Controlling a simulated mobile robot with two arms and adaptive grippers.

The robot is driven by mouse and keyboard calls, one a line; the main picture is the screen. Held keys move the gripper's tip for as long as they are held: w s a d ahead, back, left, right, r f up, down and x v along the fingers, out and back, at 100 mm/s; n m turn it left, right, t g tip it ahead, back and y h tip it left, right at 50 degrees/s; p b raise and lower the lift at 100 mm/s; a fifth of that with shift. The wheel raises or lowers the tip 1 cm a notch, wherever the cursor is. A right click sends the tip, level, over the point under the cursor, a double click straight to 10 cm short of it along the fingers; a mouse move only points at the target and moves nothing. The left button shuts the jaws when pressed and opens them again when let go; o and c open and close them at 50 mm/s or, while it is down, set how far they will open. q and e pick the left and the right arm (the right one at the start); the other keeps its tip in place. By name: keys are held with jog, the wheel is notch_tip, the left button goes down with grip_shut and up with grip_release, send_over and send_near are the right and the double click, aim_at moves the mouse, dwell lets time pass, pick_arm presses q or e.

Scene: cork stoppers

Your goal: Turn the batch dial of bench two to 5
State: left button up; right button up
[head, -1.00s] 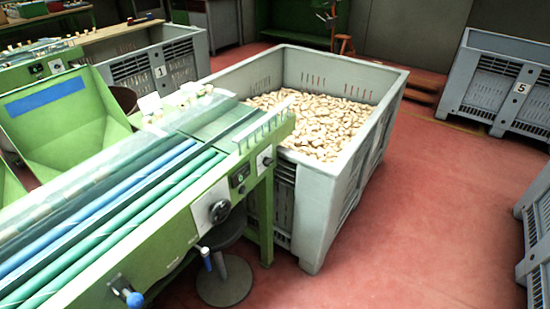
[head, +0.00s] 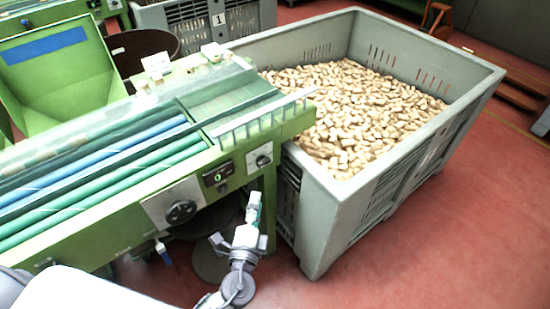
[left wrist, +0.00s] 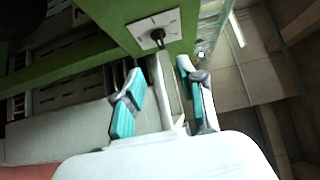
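The green bench (head: 120,215) carries a large black knob (head: 181,212) on a pale plate, a small dark display (head: 217,178) and a smaller dial (head: 262,159) on a white plate near its right end. My left gripper (head: 254,203) is just below and in front of the smaller dial. The dial's numbers are too small to read. My right gripper is not in view.
A large grey crate (head: 335,205) full of corks (head: 350,110) stands right beside the bench end. A stool (head: 210,262) is under the bench. Another grey crate marked 1 (head: 240,15) stands behind. Red floor (head: 430,245) is clear at the right.

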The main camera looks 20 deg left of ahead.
aim_at(263, 166)
pick_arm(q)
jog(key=w, duration=0.4)
jog(key=w+a+p, duration=0.1)
jog(key=w, duration=0.4)
jog(key=w+a+p, duration=0.1)
jog(key=w, duration=0.3)
jog(key=shift+w, duration=0.15)
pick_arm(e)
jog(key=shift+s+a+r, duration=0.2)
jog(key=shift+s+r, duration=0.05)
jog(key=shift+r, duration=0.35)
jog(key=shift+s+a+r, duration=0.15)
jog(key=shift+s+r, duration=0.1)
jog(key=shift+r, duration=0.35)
pick_arm(q)
jog(key=shift+c, duration=0.2)
